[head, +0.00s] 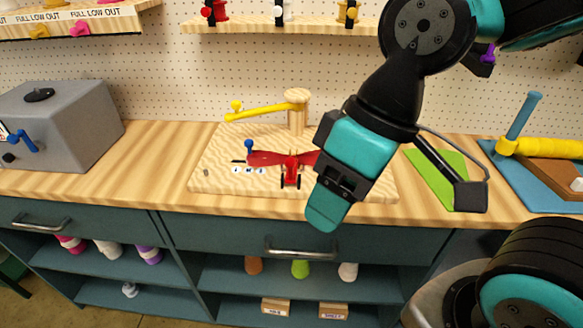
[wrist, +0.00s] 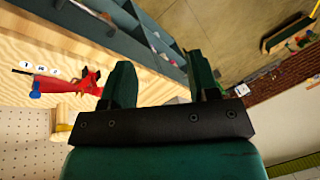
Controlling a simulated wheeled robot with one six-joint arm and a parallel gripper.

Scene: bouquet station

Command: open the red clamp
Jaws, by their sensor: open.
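The red clamp (head: 290,170) stands on a light wooden board (head: 215,175) on the counter. Its red arm reaches left to a blue knob (head: 249,147) and partly passes behind my gripper on the right. The clamp also shows at the left of the wrist view (wrist: 78,82), with its blue knob (wrist: 35,91). My gripper (head: 328,208) is just right of the clamp and in front of part of it in the head view. In the wrist view its two fingers (wrist: 165,80) are apart with nothing between them.
A yellow lever (head: 262,112) on a wooden post (head: 296,112) stands behind the clamp. Small white labels (head: 248,170) lie left of it. A grey box (head: 60,122) stands at the left, a green mat (head: 440,180) at the right. The counter between box and board is clear.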

